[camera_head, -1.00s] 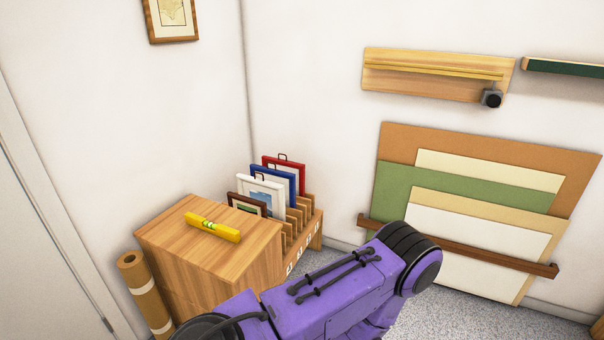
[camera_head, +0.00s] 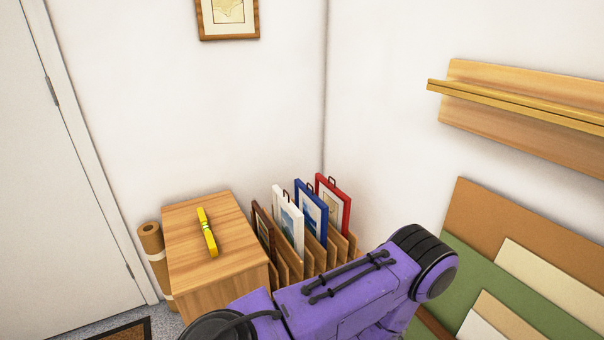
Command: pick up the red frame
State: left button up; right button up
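The red frame (camera_head: 346,206) stands upright in the far slot of a wooden slotted rack (camera_head: 310,261), close to the wall corner. A dark hanging loop shows at its top. The blue frame (camera_head: 318,211) stands in front of it, then the white frame (camera_head: 289,218), then a brown frame (camera_head: 263,221) nearest the cabinet. The lower part of the red frame is hidden by the rack and the blue frame. A purple link of my arm crosses the bottom of the view and covers part of the rack. Neither gripper is in view.
A wooden cabinet (camera_head: 188,262) with a yellow level (camera_head: 207,233) on top stands left of the rack. A brown roll (camera_head: 151,241) leans beside it. Large boards (camera_head: 530,247) lean on the right wall below a wooden shelf (camera_head: 520,105). A door (camera_head: 55,170) is at the left.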

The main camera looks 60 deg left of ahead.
aim_at(338, 204)
jog(key=u, duration=1.1)
jog(key=i, duration=1)
jog(key=u, duration=1.05)
jog(key=k, duration=0.5)
jog(key=z, duration=2.55)
jog(key=k, duration=0.5)
jog(key=u, duration=1.25)
jog(key=i, duration=0.5)
jog(key=u, duration=0.05)
